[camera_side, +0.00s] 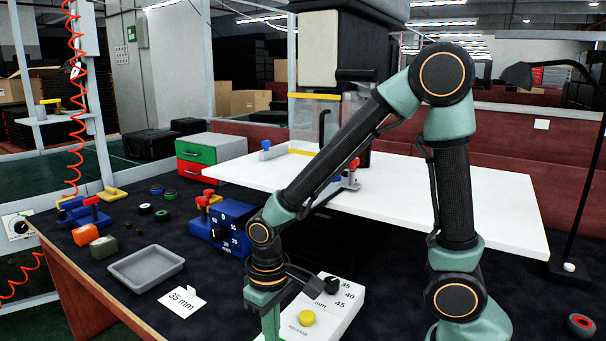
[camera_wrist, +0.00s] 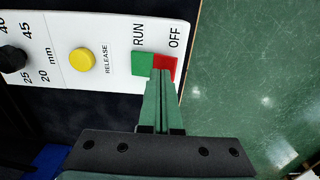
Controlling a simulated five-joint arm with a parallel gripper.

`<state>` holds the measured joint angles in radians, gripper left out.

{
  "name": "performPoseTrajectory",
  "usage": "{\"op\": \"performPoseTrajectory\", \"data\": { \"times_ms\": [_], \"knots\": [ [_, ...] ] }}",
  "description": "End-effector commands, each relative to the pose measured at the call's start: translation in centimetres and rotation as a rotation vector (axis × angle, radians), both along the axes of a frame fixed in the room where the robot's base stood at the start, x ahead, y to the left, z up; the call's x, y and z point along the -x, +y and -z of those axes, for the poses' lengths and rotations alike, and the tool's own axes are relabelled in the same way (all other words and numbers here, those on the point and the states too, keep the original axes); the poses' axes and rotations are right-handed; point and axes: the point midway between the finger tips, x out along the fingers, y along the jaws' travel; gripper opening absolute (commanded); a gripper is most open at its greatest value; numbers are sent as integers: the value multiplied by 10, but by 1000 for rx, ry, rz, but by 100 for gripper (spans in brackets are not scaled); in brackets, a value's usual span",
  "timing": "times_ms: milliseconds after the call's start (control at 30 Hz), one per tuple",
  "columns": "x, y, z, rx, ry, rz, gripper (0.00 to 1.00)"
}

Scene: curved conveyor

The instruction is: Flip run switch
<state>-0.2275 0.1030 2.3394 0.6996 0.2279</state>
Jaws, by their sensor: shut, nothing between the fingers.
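The white control box (camera_side: 336,305) stands at the front of the bench and also fills the upper left of the wrist view (camera_wrist: 115,30). In the wrist view its run switch (camera_wrist: 143,63) is a rocker, green on the RUN side and red on the OFF side. My gripper (camera_wrist: 161,74) is shut and empty, its fingertips over the switch near where green meets red. I cannot tell if they touch it or which half is pressed. In the side view my gripper (camera_side: 268,325) reaches down at the box's left end and the switch is not visible.
The box also carries a yellow RELEASE button (camera_wrist: 82,60) and a black knob (camera_wrist: 12,59) with a mm scale. A grey tray (camera_side: 146,284) and a "35 mm" card (camera_side: 181,301) lie to the left. A white board (camera_side: 470,200) spans the back.

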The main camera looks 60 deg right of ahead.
Motion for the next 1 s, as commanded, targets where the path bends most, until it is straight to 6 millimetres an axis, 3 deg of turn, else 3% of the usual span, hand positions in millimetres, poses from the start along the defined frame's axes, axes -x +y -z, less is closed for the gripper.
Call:
{"op": "performPoseTrajectory", "data": {
  "times_ms": [1000],
  "knots": [
    [0, 0, 14, 0, 1, 0, 0]
  ]
}}
